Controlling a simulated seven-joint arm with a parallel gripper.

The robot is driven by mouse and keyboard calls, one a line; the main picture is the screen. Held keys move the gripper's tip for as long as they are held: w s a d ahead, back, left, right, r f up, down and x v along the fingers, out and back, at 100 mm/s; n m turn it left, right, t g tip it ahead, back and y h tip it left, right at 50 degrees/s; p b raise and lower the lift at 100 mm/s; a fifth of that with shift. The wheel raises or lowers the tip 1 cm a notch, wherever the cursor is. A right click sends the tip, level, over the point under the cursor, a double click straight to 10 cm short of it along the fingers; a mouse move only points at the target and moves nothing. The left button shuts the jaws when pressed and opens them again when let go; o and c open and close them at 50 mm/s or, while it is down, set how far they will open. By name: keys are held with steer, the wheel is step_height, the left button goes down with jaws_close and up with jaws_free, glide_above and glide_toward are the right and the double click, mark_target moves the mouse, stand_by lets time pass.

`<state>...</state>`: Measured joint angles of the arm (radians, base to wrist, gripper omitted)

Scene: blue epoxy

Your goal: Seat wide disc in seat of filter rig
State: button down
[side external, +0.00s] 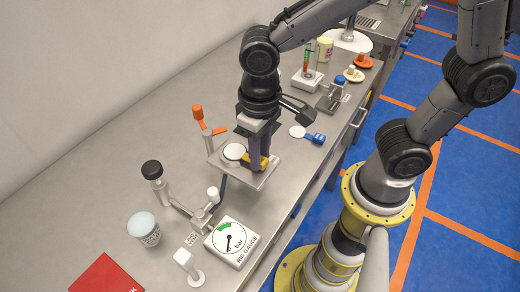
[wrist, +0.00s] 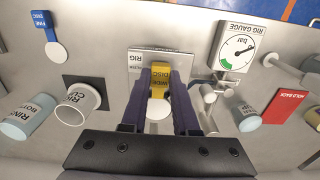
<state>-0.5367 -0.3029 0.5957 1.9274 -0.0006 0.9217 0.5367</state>
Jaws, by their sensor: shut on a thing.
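The wide disc is a white round disc (wrist: 158,112) with a yellow tab (wrist: 161,84) lettered "WIDE DISC"; the disc (side external: 234,151) also shows in the side view. My gripper (wrist: 161,72) is shut on the yellow tab, one dark finger on each side. In the side view my gripper (side external: 258,167) points down over a pale square plate (side external: 250,181). I cannot tell whether the disc touches this plate. In the wrist view the plate (wrist: 142,60) carries partly hidden lettering with "RIG". The pipe assembly of the filter rig (side external: 203,216) stands just in front, left of the gauge.
A rig gauge (side external: 232,242) lies close to the plate. A blue-tabbed disc (side external: 312,137) lies to the right. An orange-handled post (side external: 204,124) stands behind the plate.

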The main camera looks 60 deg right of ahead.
steer(key=shift+f, duration=0.5)
steer(key=c, duration=0.6)
jaws_free()
steer(key=shift+r, duration=2.5)
step_height(320, 180, up, 14)
